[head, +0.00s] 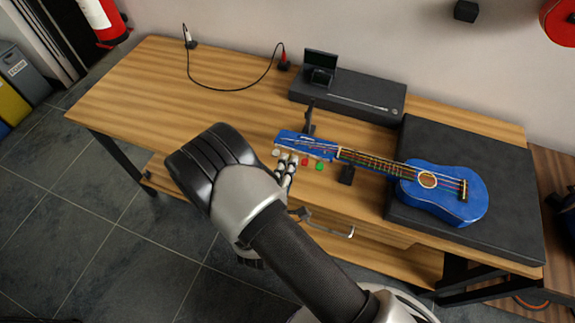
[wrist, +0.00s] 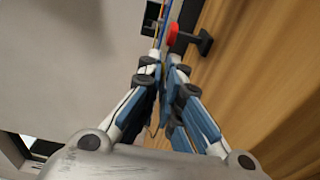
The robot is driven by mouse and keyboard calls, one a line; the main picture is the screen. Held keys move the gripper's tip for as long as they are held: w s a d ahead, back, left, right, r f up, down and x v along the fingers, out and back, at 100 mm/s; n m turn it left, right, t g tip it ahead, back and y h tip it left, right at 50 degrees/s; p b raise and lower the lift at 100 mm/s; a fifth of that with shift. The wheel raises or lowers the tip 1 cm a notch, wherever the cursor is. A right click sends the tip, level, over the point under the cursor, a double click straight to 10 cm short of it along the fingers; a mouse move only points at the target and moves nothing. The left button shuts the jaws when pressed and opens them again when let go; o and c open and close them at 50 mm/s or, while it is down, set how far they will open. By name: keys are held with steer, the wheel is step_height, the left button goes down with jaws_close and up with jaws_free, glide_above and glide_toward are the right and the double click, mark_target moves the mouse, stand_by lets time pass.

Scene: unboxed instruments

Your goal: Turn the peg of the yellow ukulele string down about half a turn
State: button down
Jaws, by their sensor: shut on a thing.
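The blue ukulele (head: 448,185) lies with its body at the right and its headstock (head: 300,143) pointing left. Along the headstock's near edge are a white peg (head: 276,152), a red peg (head: 305,162) and a green peg (head: 320,167). My gripper (head: 288,162) is at this edge, between the white and red pegs. Its fingers are shut on the peg there, taken as the yellow one, which they hide. In the wrist view the closed fingers (wrist: 164,66) meet just below the red peg (wrist: 173,35); no yellow peg shows clearly.
A dark flat case (head: 490,225) lies under the ukulele's body. A long black box (head: 350,93) with a small device (head: 321,70) stands behind. The wooden table (head: 150,85) is mostly clear at left, apart from a cable (head: 225,89).

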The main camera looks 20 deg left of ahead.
stand_by(0.5)
steer(key=c, duration=1.8)
jaws_free()
steer(key=s, duration=1.2)
